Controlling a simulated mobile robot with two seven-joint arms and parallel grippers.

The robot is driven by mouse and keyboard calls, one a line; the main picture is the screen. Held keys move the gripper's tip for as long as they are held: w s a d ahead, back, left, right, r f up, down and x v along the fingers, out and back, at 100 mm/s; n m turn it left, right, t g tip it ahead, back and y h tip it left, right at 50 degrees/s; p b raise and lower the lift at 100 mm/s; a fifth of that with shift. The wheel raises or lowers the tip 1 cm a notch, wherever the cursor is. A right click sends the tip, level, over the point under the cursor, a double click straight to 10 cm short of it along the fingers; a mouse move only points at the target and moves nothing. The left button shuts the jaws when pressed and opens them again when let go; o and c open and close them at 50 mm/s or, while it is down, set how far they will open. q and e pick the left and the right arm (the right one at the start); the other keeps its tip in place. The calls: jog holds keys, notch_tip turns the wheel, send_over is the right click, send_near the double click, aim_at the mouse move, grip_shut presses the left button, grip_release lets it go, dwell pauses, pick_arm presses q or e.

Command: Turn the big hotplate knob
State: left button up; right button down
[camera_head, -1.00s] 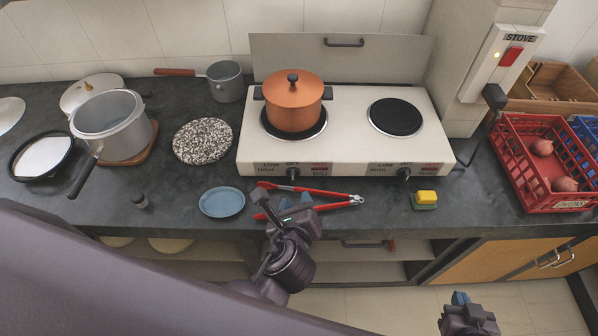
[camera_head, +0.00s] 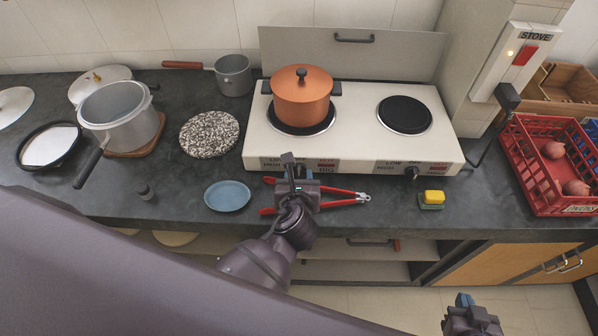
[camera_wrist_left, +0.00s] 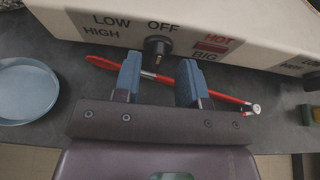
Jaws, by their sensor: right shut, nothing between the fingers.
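The white hotplate (camera_head: 360,155) stands on the counter. Its big knob (camera_wrist_left: 157,47) is black and sits on the front face by the LOW, HIGH, OFF, HOT and BIG labels. In the head view it is hidden behind my left gripper (camera_head: 293,163). In the left wrist view that gripper (camera_wrist_left: 158,74) is open and empty, its blue fingertips apart. The knob lies ahead of the gap between them, not gripped. The other knob (camera_head: 411,172) is further right. My right gripper (camera_head: 463,301) is shut and empty, low at the right, away from the hotplate.
An orange pot (camera_head: 301,100) stands on the left burner. Red tongs (camera_head: 340,200) lie on the counter below the left gripper. A blue plate (camera_head: 227,196) is to the left, a yellow sponge (camera_head: 432,197) to the right. A red crate (camera_head: 535,190) stands far right.

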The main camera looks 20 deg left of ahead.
aim_at(299, 172)
pick_arm(q)
jog(key=shift+x, duration=1.4)
grip_shut()
